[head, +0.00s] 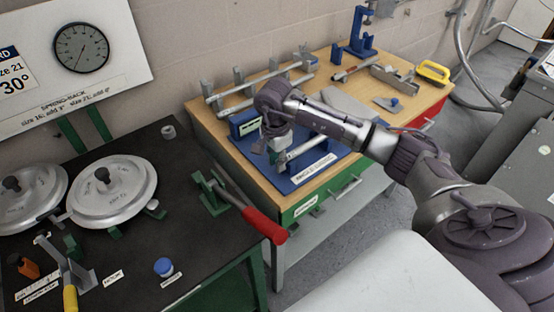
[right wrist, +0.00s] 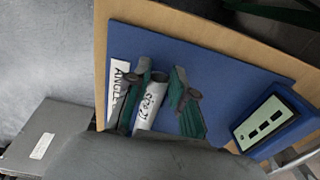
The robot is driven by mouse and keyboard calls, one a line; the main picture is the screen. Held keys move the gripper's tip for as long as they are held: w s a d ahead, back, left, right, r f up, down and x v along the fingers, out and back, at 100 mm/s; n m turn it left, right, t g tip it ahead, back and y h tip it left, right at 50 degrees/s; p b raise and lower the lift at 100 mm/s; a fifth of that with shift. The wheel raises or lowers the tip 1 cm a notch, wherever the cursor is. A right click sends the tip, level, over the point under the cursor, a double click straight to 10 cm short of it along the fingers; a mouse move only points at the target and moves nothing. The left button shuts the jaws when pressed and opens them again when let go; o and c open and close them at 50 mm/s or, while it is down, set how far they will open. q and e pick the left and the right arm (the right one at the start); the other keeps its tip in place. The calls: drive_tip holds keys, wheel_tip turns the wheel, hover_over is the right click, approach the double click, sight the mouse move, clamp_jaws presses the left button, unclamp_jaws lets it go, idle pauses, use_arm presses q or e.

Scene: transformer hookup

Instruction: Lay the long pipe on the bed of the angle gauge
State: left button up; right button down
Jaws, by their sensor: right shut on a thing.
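The angle gauge is a blue plate (head: 318,180) with a white name label on the wooden bench, a blue readout box (head: 243,124) at its back left. My right gripper (head: 277,150) is over the plate, pointing down, shut on a grey pipe (head: 305,147). In the right wrist view the pipe (right wrist: 151,106), marked with a size, lies between green parts, over the blue plate (right wrist: 215,60). The readout box (right wrist: 272,118) is at the right there. My gripper hides much of the pipe; whether it touches the bed I cannot tell. My left gripper is not in view.
Pipes lie on a rack (head: 240,78) behind the gauge. A blue clamp stand (head: 355,38), a grey vise-like block (head: 392,78) and a yellow-handled tool (head: 433,71) stand farther right.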

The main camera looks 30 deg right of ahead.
drive_tip(key=c, duration=0.9)
unclamp_jaws()
drive_tip(key=r, duration=1.2)
drive_tip(key=shift+s+a, duration=0.15)
drive_tip(key=shift+a, duration=0.15)
drive_tip(key=shift+r, duration=0.1)
